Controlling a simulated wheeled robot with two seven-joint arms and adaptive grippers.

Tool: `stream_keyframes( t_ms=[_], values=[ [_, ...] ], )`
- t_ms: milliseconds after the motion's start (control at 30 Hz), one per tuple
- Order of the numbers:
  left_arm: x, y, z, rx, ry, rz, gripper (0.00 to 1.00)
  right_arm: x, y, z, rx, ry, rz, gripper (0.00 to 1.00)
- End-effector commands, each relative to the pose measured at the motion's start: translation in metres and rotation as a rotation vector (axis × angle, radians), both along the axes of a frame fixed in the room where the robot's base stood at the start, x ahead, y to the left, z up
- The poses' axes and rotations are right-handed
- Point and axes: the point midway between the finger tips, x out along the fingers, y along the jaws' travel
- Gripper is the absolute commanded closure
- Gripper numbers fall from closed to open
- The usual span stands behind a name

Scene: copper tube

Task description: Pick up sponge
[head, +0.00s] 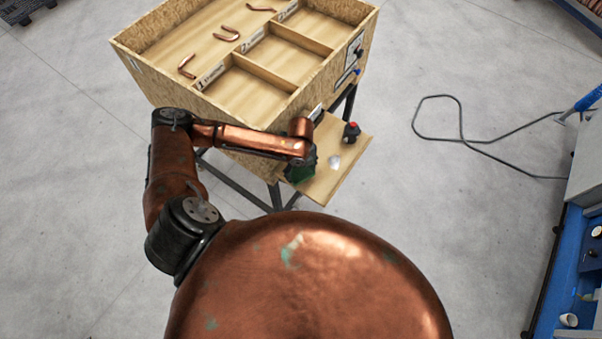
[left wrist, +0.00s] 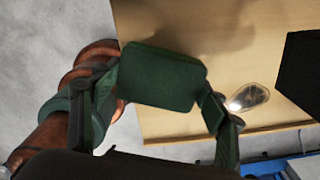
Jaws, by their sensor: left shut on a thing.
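The sponge is a dark green block with rounded corners (left wrist: 162,77), seen in the left wrist view between the two green fingers of my left gripper (left wrist: 160,100). The gripper is shut on it. The sponge hides part of the wooden shelf (left wrist: 240,40) behind it, and a shadow falls on the board. In the head view my left gripper (head: 302,172) is a dark green shape over the left part of the small wooden side shelf (head: 325,185), below the large wooden box. The sponge cannot be made out clearly there. My right gripper is not in view.
A clear shiny object (head: 334,162) lies on the shelf near the gripper, with a red-topped black item (head: 351,132) behind it. The wooden box (head: 288,110) has open compartments and several bent copper tubes (head: 228,34). A black cable (head: 462,125) lies on the floor to the right.

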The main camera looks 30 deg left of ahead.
Motion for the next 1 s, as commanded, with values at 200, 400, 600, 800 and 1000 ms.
stream_keyframes(
  t_ms=[200,400,600,800,1000],
  values=[
    [-0.018,-0.016,0.04,-0.002,-0.004,-0.005,0.42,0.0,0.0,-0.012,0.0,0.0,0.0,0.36],
    [-0.056,-0.046,0.079,-0.004,0.0,-0.007,0.42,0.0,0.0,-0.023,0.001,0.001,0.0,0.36],
    [-0.091,-0.075,0.101,-0.002,-0.002,-0.005,0.42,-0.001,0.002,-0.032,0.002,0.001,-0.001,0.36],
    [-0.104,-0.085,0.112,0.0,0.001,0.0,0.42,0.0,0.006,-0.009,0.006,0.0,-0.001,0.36],
    [-0.108,-0.088,0.113,0.0,0.0,0.001,0.42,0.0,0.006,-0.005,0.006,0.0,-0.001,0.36]
  ],
)
